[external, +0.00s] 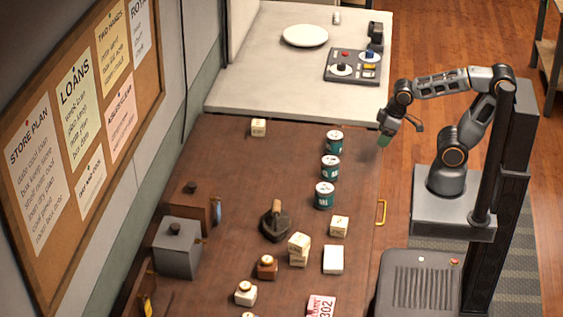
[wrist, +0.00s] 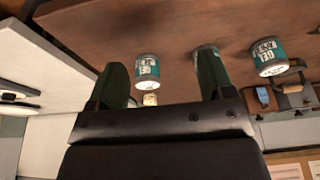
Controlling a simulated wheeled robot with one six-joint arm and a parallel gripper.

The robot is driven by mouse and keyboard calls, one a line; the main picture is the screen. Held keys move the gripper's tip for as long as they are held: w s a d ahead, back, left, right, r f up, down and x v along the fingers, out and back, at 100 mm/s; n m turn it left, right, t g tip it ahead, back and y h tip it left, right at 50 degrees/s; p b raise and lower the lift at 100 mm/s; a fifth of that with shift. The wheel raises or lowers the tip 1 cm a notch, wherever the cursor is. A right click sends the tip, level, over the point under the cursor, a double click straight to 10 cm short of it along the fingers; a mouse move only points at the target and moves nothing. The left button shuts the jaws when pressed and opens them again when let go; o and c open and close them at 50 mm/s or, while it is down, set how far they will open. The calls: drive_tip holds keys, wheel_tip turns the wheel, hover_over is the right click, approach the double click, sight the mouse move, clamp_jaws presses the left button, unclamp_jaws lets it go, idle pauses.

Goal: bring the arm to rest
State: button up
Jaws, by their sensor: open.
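My gripper (external: 384,140) hangs at the right edge of the brown wooden table (external: 230,155) in the external view, with my arm arched out from its column at the right. In the wrist view my gripper (wrist: 160,88) shows two dark green fingers standing apart, with nothing held between them. A teal and white can (wrist: 146,70) appears beyond the fingers there. Several such cans stand in a row near the table's right side, the farthest one (external: 334,141) to the left of my gripper and apart from it.
A light counter (external: 270,90) holds a white plate (external: 305,36) and a dark control panel (external: 352,66). On the table are a flat iron (external: 275,222), cream blocks (external: 299,245), a grey box (external: 178,248) and a brown box (external: 193,204). Wooden floor lies open behind my arm.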

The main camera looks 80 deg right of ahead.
idle(0.3)
wheel_tip(320, 180, up, 3)
drive_tip(key=p, duration=0.2)
drive_tip(key=shift+r+p, duration=0.15)
drive_tip(key=shift+p, duration=0.25)
idle(0.4)
